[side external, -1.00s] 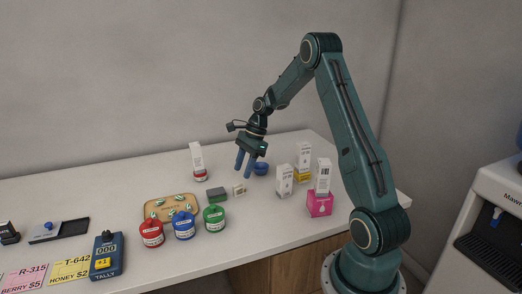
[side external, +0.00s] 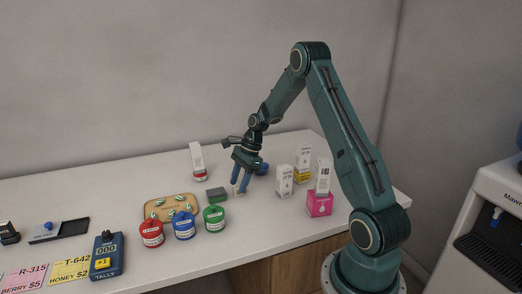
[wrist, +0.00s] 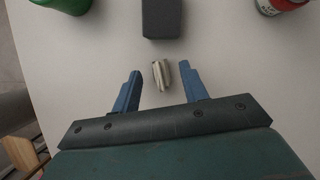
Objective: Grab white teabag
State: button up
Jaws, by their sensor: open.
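The small whitish teabag packet (wrist: 161,74) lies on the white counter between my open fingers in the wrist view. In the side external view it is mostly hidden by the fingers. My gripper (side external: 240,189) is low over the counter, with its two blue fingers pointing down on either side of the packet. In the wrist view my gripper (wrist: 159,68) has a visible gap between each finger and the packet, and holds nothing.
A dark grey block (side external: 217,194) is just left of the gripper. A blue bowl (side external: 262,169) is close behind it on the right. Red (side external: 151,233), blue (side external: 183,226) and green (side external: 214,219) jars stand in front left.

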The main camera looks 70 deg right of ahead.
jog(key=shift+c, duration=0.4)
grip_shut()
jog(key=shift+r, duration=0.1)
notch_tip(320, 180, up, 10)
dwell(0.6)
dwell(0.4)
